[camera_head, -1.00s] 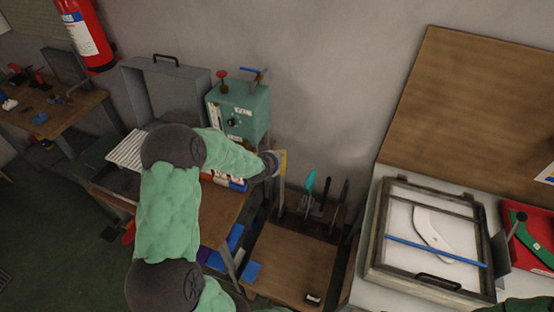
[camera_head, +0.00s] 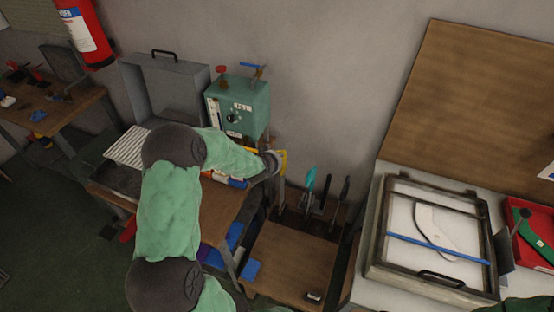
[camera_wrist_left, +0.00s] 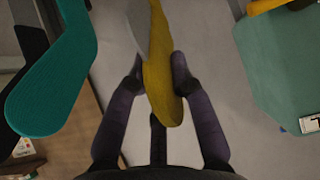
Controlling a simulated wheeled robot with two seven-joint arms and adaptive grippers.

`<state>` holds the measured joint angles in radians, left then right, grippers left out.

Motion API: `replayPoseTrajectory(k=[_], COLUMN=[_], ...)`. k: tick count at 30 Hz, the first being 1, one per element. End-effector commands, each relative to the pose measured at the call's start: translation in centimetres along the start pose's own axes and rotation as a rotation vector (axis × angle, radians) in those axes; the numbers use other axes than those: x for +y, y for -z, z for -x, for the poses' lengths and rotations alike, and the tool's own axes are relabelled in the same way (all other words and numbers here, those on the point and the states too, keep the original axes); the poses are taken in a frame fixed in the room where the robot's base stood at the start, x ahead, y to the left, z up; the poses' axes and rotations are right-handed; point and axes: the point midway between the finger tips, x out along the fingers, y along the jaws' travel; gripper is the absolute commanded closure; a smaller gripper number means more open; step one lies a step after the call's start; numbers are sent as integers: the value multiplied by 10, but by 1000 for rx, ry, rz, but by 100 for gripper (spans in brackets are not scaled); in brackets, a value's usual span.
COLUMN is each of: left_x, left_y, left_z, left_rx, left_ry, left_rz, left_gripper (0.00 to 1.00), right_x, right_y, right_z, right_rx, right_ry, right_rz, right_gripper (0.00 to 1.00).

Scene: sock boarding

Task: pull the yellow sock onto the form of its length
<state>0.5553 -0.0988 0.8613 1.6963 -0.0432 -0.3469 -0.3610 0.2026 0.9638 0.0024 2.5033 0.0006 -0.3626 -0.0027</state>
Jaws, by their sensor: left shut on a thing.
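The yellow sock (camera_wrist_left: 162,95) hangs between the fingers of my left gripper (camera_wrist_left: 157,65) in the left wrist view, its rounded end toward the palm. The gripper is shut on it. A pale grey strip (camera_wrist_left: 137,12) runs along the sock's upper left edge; it looks like part of a form, but how far the sock covers it is unclear. In the head view the yellow sock (camera_head: 283,160) shows beside my left gripper (camera_head: 272,162), mostly hidden by it. A teal foot shape (camera_wrist_left: 62,70) stands to the left in the wrist view. My right gripper is out of view.
The teal shape (camera_head: 311,179) and dark upright shapes (camera_head: 344,190) stand behind a wooden board (camera_head: 290,265). A green control box (camera_head: 238,110) stands close behind my left forearm. A framed tray (camera_head: 372,245) lies on the white bench at right.

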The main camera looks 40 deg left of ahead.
Motion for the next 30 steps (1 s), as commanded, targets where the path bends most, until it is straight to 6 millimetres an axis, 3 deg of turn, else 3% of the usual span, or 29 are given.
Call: replayPoseTrajectory(k=[30], left_x=[0], left_y=[-18], left_z=[-14], left_rx=[0], left_ry=[0], left_rz=[0], left_gripper=[96], right_x=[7], right_y=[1], right_z=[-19], right_rx=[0], right_ry=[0], right_rz=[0], right_gripper=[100])
